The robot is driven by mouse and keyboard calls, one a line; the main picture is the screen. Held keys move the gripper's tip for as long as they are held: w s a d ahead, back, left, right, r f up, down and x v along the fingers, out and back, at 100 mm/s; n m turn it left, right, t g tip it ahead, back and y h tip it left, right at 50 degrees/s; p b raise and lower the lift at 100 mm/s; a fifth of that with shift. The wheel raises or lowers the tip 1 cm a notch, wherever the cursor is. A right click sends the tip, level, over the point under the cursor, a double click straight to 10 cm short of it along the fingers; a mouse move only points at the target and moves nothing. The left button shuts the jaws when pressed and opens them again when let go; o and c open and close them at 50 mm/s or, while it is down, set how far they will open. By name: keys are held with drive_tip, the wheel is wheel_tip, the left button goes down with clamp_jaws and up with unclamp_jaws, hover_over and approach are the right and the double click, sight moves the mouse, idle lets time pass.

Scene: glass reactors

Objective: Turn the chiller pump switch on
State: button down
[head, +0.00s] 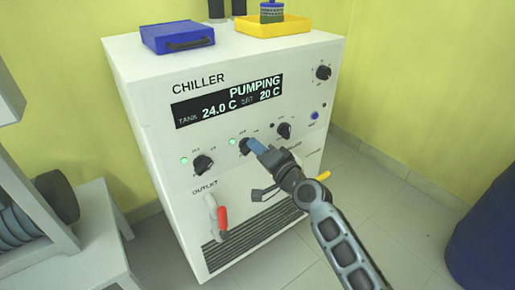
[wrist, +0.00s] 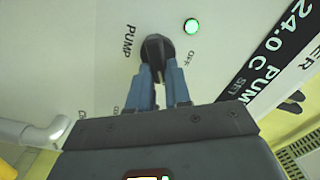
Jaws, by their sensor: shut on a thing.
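The white chiller (head: 150,80) stands ahead, its dark display (head: 228,100) reading PUMPING, TANK 24.0 C and SET 20 C. The black pump switch (head: 243,147) is on its front panel, partly hidden by my gripper (head: 253,146) in the head view. In the wrist view, the pump switch (wrist: 155,45) sits beside the PUMP label, and the blue fingers of my gripper (wrist: 158,68) are shut on its handle from both sides. The pump lamp (wrist: 192,25) glows green; it also shows in the head view (head: 232,142).
A left knob (head: 203,164) has a lit green lamp; a right knob (head: 284,130) has a dark one. A red-handled outlet valve (head: 222,217) juts out below. A blue case (head: 177,37) and yellow tray (head: 272,27) sit on top. A blue drum (head: 485,235) stands right.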

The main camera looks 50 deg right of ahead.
drive_tip(key=c, duration=1.1)
unclamp_jaws()
drive_tip(key=shift+o, duration=0.2)
drive_tip(key=v, duration=0.8)
drive_tip(key=s+a+f+n+g+y, duration=0.1)
drive_tip(key=s+a+n+y, duration=0.1)
drive_tip(key=s+a+n, duration=0.55)
drive_tip(key=s+a+f+n+g+y, duration=0.1)
drive_tip(key=s+a+n, duration=0.2)
drive_tip(key=s+a, duration=0.8)
drive_tip(key=s+a+r+n+y, duration=0.25)
drive_tip(key=s+r+n, duration=0.3)
drive_tip(key=s, duration=0.55)
wheel_tip(320, 180, up, 18)
drive_tip(key=p, duration=1.7)
drive_tip(key=shift+w+a+m+g+p, duration=0.3)
drive_tip(key=shift+a+p, duration=0.05)
drive_tip(key=shift+p, duration=0.05)
